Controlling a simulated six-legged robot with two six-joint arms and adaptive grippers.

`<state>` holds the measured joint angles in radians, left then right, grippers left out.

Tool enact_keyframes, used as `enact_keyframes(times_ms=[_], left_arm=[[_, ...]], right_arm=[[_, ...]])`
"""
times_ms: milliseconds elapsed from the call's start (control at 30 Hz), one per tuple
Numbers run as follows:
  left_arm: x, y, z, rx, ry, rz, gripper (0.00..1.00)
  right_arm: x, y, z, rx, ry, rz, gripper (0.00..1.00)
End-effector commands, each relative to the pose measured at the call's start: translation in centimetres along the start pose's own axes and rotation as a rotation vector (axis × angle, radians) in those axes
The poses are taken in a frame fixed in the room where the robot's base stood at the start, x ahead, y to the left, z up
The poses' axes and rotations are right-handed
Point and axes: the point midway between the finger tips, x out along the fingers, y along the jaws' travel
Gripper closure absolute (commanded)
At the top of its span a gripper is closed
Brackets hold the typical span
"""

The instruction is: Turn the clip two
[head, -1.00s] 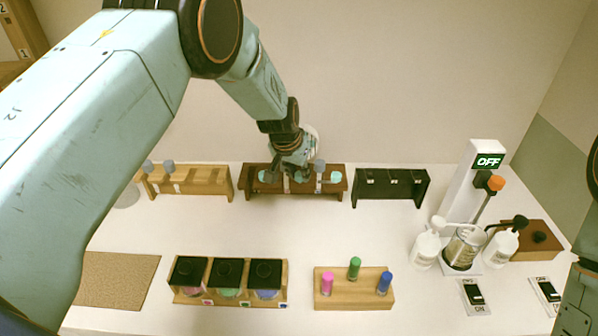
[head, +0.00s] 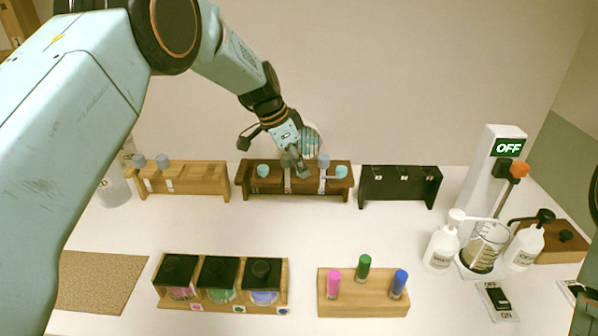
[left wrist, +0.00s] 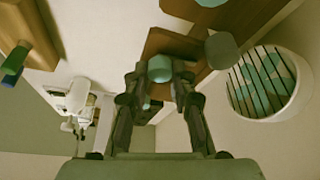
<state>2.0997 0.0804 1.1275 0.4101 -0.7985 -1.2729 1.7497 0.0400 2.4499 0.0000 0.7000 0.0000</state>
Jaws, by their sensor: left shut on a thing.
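A dark brown rack (head: 270,186) stands at the back middle of the table. It carries teal knobs, one at the left (head: 262,171) and one at the right (head: 341,171), and a grey knob (head: 323,160). My left gripper (head: 303,168) is at the middle of this rack and hides most of the middle clip. In the left wrist view my left gripper's fingers (left wrist: 160,88) are shut on the teal knob (left wrist: 159,68) of the middle clip, clip two. A grey knob (left wrist: 221,50) is close beside them. My right gripper is out of view.
A light wooden rack (head: 190,180) stands left and a black rack (head: 400,183) right of the brown one. In front are lidded jars (head: 220,280), coloured bottles (head: 363,268), and pump bottles (head: 442,245) at right.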

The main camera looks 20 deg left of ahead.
Motion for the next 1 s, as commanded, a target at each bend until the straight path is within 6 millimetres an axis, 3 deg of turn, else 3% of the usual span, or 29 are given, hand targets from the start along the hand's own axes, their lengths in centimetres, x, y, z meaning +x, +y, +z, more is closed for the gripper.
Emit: enact_keyframes(times_ms=[800, 833, 1000], left_arm=[[-0.42, -0.34, -0.43, 0.102, 0.007, 0.031, 1.00], [-0.41, -0.34, -0.43, 0.102, 0.007, 0.031, 0.72], [-0.28, -0.24, -0.28, 0.101, 0.004, 0.035, 0.58]], right_arm=[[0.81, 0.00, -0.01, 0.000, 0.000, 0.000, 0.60], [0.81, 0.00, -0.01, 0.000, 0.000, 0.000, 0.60], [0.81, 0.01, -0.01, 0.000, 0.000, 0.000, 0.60]])
